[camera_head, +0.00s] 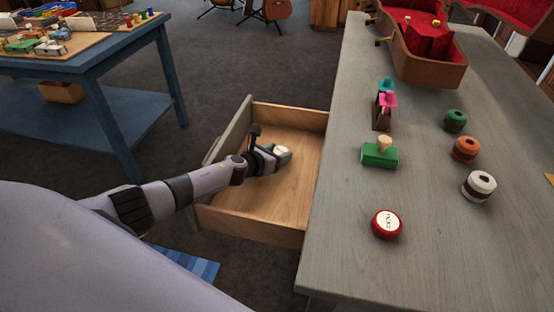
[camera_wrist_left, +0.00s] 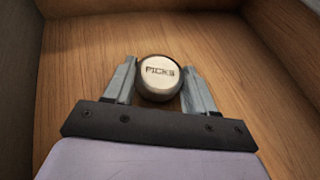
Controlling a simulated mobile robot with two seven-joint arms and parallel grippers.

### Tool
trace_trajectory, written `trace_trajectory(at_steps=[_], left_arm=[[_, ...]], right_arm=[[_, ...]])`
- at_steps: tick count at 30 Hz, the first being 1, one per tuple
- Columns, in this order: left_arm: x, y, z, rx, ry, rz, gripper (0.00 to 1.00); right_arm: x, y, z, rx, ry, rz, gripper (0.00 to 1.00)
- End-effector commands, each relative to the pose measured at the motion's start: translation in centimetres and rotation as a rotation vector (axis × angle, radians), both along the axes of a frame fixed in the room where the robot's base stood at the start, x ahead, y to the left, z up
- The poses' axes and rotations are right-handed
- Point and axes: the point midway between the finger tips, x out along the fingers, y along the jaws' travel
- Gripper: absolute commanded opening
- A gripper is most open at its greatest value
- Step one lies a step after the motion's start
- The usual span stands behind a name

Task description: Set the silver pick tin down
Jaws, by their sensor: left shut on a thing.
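The silver pick tin (camera_wrist_left: 158,78) is small and round, with "PICKS" on its lid. In the left wrist view it sits between the two fingers of my left gripper (camera_wrist_left: 158,92), which is shut on it. In the head view the tin (camera_head: 281,150) shows only in part at the tip of my left gripper (camera_head: 277,156). Both are inside the open wooden drawer (camera_head: 262,212), over its bottom. I cannot tell whether the tin touches the drawer bottom. My right gripper is not in view.
The drawer's walls surround my gripper. A blue table (camera_head: 85,62) stands at the left.

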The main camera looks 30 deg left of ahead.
Motion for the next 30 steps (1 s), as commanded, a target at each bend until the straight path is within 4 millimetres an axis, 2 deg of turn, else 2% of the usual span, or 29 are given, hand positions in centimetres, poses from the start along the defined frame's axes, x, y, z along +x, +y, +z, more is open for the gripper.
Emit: trace_trajectory(at_steps=[1,8,12,13,15,27,30], left_arm=[[0.0,0.0,-0.5,-0.001,-0.001,0.0,0.26],[0.0,0.0,-0.3,0.0,-0.001,0.0,0.26],[0.0,0.0,-0.7,0.0,-0.001,0.0,0.26],[0.0,0.0,-0.7,0.0,-0.001,0.0,0.59],[0.0,0.0,-0.6,0.0,-0.001,0.0,0.81],[0.0,0.0,-0.1,0.0,-0.001,0.0,0.81],[-0.7,0.2,0.3,0.001,0.0,0.0,0.81]], right_arm=[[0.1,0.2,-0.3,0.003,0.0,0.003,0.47],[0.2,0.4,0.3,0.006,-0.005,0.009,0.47],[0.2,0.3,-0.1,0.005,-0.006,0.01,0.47],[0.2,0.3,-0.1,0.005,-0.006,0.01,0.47],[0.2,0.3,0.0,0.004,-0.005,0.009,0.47],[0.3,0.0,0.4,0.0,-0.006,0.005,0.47],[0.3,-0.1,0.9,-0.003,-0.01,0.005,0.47]])
